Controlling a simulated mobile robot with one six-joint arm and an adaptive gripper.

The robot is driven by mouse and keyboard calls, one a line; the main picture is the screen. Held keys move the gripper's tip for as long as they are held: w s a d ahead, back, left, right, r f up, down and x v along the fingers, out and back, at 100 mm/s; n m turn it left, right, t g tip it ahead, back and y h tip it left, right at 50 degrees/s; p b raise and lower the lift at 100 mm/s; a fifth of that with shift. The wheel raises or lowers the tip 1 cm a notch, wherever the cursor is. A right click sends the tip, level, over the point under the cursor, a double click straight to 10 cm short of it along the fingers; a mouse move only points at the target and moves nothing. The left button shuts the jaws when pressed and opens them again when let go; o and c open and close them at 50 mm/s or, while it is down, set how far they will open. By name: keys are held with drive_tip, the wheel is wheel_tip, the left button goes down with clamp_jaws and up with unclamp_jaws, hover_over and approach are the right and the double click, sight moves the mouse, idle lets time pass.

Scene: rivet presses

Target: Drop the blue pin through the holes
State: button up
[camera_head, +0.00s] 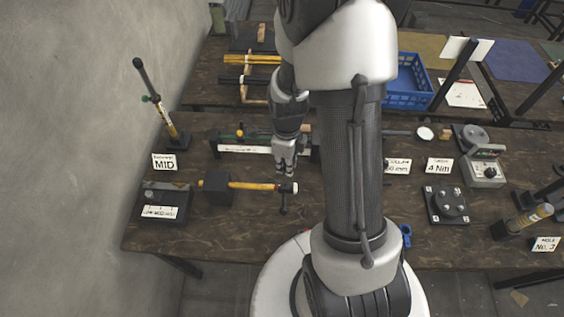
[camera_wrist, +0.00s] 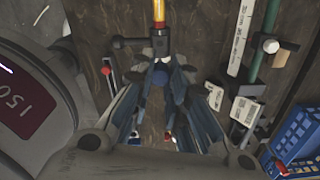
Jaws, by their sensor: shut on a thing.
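My gripper (camera_head: 286,170) hangs low over the near table, just beyond the right end of a yellow-handled rod (camera_head: 250,185). The yellow rod (camera_wrist: 159,12) runs into a black end piece (camera_wrist: 150,43) with a side knob, directly beyond the fingertips. The holes are not clearly visible, and I cannot tell whether the pin touches anything.
A long white label bar (camera_head: 245,150) lies behind the gripper. A black block (camera_head: 217,190) supports the rod. Several stations stand to the right, including a grey torque box (camera_head: 485,172) and a blue crate (camera_head: 408,85). Bare tabletop shows at the front left (camera_head: 225,232).

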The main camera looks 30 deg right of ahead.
drive_tip(key=shift+w+a+f+b, duration=0.1)
drive_tip(key=shift+f+b, duration=2.35)
drive_tip(key=shift+f, duration=0.45)
drive_tip(key=shift+f+b, duration=1.05)
drive_tip(key=shift+f, duration=0.1)
